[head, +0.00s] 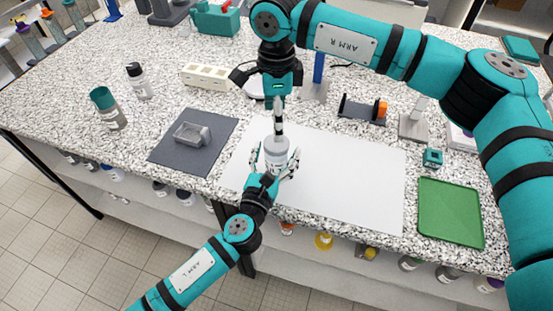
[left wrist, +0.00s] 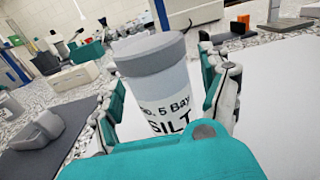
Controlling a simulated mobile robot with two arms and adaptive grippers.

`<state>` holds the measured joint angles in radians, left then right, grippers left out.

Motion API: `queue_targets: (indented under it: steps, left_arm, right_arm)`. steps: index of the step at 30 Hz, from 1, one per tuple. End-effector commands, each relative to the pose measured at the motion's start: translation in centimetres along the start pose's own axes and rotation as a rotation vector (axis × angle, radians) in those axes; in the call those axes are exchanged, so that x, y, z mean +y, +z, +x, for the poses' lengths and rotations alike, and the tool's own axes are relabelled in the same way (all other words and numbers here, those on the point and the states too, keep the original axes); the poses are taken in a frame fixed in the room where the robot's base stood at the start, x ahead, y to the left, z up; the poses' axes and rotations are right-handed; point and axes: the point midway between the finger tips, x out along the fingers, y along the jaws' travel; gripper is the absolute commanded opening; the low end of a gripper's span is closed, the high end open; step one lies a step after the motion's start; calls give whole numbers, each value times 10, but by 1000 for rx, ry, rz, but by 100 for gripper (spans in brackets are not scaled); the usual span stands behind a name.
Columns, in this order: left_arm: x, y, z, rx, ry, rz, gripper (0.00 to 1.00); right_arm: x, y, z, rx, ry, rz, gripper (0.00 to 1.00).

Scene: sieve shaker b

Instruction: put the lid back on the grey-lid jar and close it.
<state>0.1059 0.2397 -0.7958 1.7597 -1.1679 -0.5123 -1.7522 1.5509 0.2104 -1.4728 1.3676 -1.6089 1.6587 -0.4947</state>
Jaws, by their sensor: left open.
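The jar (head: 276,160) stands upright on the white mat in the head view, with its grey lid (head: 276,143) on top. In the left wrist view the jar (left wrist: 168,95) has a label reading "No. 5 Bay SILT", and the grey lid (left wrist: 148,52) covers its mouth; whether it is tightened cannot be told. My left gripper (head: 274,164) is open, with its fingers on either side of the jar and gaps showing in the wrist view. My right gripper (head: 279,128) points down just above the lid, its fingers seen edge-on; contact cannot be told.
The white mat (head: 350,175) is clear right of the jar. A green tray (head: 450,212) is at the right.

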Motion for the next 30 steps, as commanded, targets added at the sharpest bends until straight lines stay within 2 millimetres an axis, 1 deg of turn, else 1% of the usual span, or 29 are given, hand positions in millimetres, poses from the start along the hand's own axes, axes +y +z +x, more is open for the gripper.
queue_targets:
  steps: [3,11,27,29,30]
  left_arm:
    - [0,0,4,0,0,0,79]
    - [0,0,4,0,0,0,79]
    - [0,0,4,0,0,0,9]
    - [0,0,4,0,0,0,1]
    - [0,0,4,0,0,0,0]
  right_arm:
    - [0,0,0,0,0,0,77]
    - [0,0,0,0,0,0,77]
    - [0,0,0,0,0,0,77]
    - [0,0,0,0,0,0,77]
    - [0,0,0,0,0,0,77]
